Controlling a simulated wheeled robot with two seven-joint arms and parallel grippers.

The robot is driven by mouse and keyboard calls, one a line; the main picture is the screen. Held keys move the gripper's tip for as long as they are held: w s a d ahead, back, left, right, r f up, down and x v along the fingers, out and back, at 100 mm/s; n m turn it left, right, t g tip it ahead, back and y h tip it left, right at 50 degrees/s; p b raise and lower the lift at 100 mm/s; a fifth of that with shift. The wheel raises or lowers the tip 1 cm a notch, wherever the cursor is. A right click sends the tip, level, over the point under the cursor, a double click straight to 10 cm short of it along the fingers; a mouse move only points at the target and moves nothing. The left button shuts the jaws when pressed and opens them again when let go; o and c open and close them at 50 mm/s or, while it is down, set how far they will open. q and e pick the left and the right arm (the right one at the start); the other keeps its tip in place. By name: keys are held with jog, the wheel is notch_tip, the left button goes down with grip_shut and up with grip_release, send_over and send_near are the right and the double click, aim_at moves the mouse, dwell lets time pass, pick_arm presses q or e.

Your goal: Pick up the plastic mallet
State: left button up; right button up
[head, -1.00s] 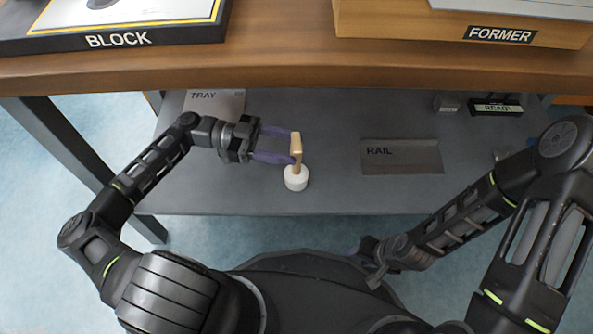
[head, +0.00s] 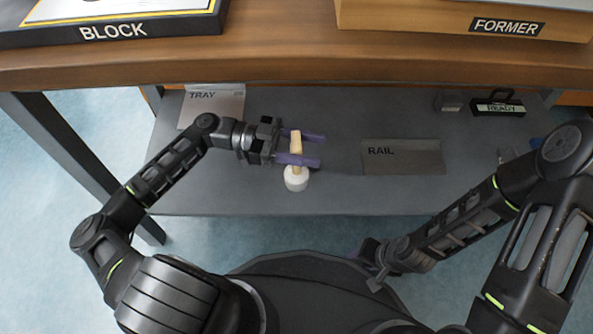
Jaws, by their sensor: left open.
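The mallet stands on the grey lower shelf (head: 330,195), its white head (head: 296,178) down and its tan handle (head: 296,139) rising above it. My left gripper (head: 304,147) comes in from the left with its purple fingers open, one on the far side and one on the near side of the handle. The near finger hides part of the handle. I cannot tell whether either finger touches it. My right gripper (head: 372,262) is low at the right, beyond the shelf's front edge, and its fingers are mostly hidden.
The wooden upper bench (head: 280,60) overhangs the shelf, with a BLOCK board (head: 110,32) and a FORMER board (head: 510,24) on it. On the shelf are a TRAY plate (head: 212,105), a RAIL plate (head: 402,157) and a READY box (head: 498,106). The shelf around the mallet is clear.

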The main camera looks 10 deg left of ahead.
dwell(0.3)
pick_arm(q)
grip_shut()
dwell(0.4)
